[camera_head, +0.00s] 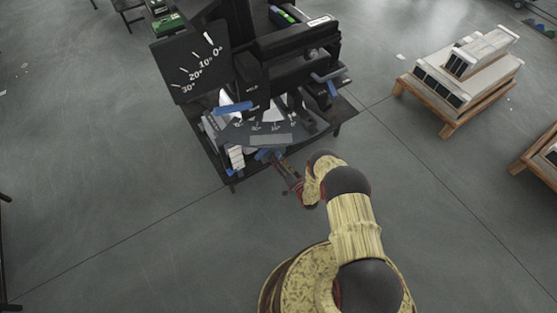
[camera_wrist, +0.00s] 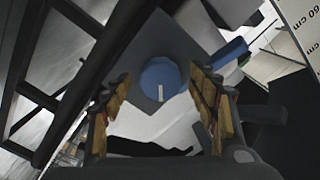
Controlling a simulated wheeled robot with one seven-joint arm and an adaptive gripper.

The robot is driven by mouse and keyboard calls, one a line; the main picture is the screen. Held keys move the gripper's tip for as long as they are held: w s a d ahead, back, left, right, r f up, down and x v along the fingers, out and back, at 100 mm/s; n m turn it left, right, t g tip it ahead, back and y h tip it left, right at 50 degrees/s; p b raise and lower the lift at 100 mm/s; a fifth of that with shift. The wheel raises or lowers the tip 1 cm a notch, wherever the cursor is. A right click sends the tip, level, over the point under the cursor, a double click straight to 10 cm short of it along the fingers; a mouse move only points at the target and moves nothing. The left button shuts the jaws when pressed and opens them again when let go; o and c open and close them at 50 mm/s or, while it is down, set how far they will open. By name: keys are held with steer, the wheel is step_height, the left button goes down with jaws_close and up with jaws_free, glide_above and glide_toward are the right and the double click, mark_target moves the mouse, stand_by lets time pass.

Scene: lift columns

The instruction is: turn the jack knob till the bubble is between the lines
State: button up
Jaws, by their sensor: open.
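A round blue knob (camera_wrist: 160,78) with a white mark on its face shows in the middle of the wrist view, in front of a dark square plate (camera_wrist: 158,52). I take it for the jack knob. My gripper (camera_wrist: 159,92) is open, with one wood-coloured finger on each side of the knob and gaps visible on both sides. I cannot tell how deep the knob lies between the fingers. In the head view my gripper (camera_head: 279,168) is at the front lower edge of the black machine (camera_head: 285,48). No bubble or pair of lines can be made out clearly.
The machine carries an angle board (camera_head: 192,68) and a lower curved dial (camera_head: 262,131). A blue handle (camera_wrist: 232,53) lies right of the knob in the wrist view. A wooden pallet (camera_head: 450,120) with pale units stands at right. The floor (camera_head: 120,190) at left is clear.

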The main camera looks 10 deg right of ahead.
steer(key=v, duration=1.2)
stand_by(0.5)
